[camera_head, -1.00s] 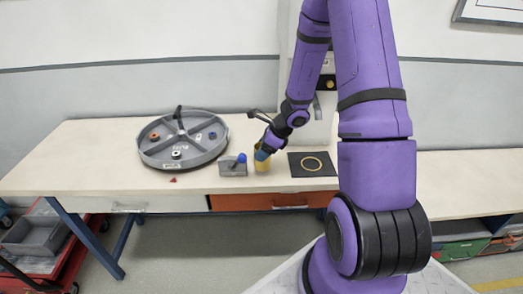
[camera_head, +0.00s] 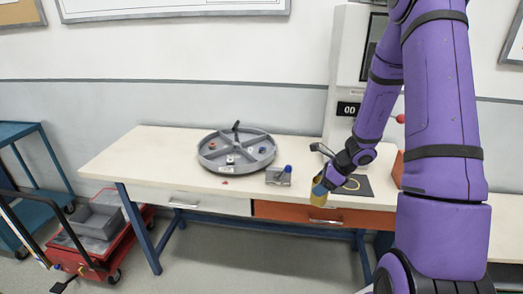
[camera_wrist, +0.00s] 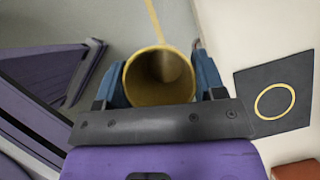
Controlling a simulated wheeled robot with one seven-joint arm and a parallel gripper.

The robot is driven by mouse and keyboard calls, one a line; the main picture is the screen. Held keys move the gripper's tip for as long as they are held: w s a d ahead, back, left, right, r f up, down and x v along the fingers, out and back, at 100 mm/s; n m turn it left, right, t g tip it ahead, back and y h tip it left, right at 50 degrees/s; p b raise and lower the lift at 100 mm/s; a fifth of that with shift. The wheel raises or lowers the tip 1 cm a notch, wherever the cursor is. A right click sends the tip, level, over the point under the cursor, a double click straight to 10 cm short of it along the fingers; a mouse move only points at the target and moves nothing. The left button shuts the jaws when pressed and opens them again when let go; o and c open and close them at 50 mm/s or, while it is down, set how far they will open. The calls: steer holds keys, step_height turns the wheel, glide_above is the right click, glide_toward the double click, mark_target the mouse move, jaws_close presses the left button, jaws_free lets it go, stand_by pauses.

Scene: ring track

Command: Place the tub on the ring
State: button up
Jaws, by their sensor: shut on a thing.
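The yellow tub (camera_head: 318,198) is held in my gripper (camera_head: 321,187), which is shut on it in front of the table's front edge. In the wrist view the tub (camera_wrist: 158,76) sits between the two blue fingers, with its open mouth toward the camera and its inside looking empty. The ring (camera_wrist: 274,101) is a thin yellow circle on a black square mat (camera_wrist: 247,120), to the right of the tub in the wrist view. In the head view the ring (camera_head: 351,185) is partly hidden by my gripper and lies to its right. The tub is apart from the ring.
A grey round sectioned tray (camera_head: 237,166) with small parts stands on the table (camera_head: 150,150). A grey block with a blue knob (camera_head: 279,176) sits between the tray and the mat. A red cart (camera_head: 100,245) with a grey bin stands at the lower left.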

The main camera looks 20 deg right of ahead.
steer(key=w+a+f+n+g+h, duration=0.1)
steer(key=w+a+f+n+g, duration=0.1)
steer(key=a+n, duration=0.3)
steer(key=w+a+f+n+g+h, duration=0.2)
steer(key=a+n+g, duration=0.3)
steer(key=n, duration=0.8)
steer(key=w+a+f+n+g+h, duration=0.1)
steer(key=w+a+n+g, duration=0.3)
steer(key=n, duration=0.4)
steer(key=shift+w+a+f+n+h, duration=0.2)
steer(key=shift+a+f+n+h, duration=0.2)
steer(key=shift+a+f, duration=0.35)
steer(key=shift+a+r, duration=0.1)
steer(key=shift+a, duration=0.05)
